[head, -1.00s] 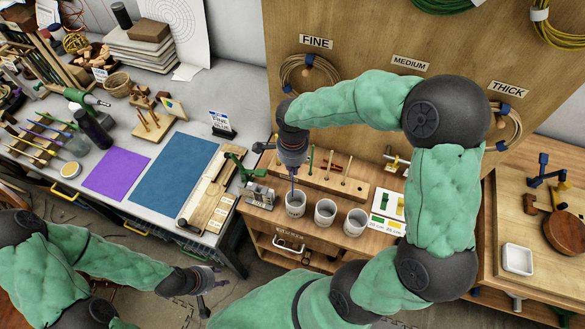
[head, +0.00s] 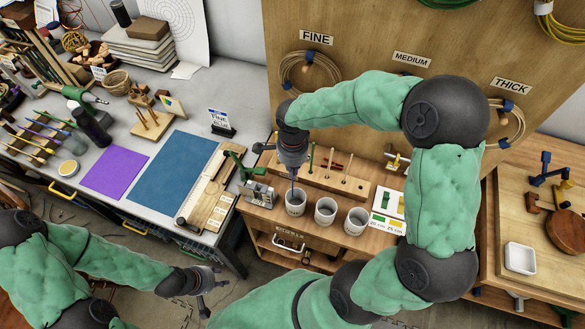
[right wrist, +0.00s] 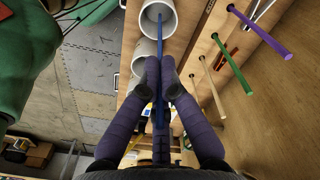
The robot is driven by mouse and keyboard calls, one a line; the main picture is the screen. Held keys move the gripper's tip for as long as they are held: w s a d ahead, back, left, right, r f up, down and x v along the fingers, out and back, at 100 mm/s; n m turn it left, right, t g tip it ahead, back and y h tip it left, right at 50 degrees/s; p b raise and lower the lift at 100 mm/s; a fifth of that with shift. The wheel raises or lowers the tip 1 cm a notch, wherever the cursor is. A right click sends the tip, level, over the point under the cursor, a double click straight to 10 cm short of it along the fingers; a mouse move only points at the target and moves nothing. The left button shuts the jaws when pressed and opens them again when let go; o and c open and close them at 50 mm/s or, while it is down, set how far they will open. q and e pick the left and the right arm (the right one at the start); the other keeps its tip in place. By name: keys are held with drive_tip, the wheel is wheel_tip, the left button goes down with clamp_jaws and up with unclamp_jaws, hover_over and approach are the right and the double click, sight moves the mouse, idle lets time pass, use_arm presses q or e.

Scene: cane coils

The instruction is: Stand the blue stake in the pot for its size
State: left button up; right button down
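The blue stake (right wrist: 160,50) is held by my right gripper (right wrist: 160,80), whose fingers are shut on it. In the head view, my right gripper (head: 293,163) is above the left pot of a row of three, with the stake (head: 294,184) pointing down. In the right wrist view, the stake's far end is at or inside the mouth of the nearest white pot (right wrist: 158,18); its depth is unclear. The row shows a left pot (head: 295,208), a middle pot (head: 326,216) and a right pot (head: 355,224). My left gripper (head: 212,293) is open and empty, low in the head view.
Behind the pots is a wooden rack (head: 320,181) with upright green, purple and plain stakes. A card (head: 389,208) with coloured marks and lengths lies right of the pots. A green clamp-like tool (head: 240,165) stands to the left. My right arm hides part of the bench.

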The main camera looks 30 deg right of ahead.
drive_tip(key=shift+f+b, duration=3.7)
drive_tip(key=shift+f, duration=0.5)
drive_tip(key=c, duration=1.9)
unclamp_jaws()
drive_tip(key=shift+f, duration=0.1)
drive_tip(key=o, duration=0.5)
drive_tip(key=shift+o, duration=0.2)
wheel_tip(320, 180, up, 12)
drive_tip(key=shift+r, duration=0.1)
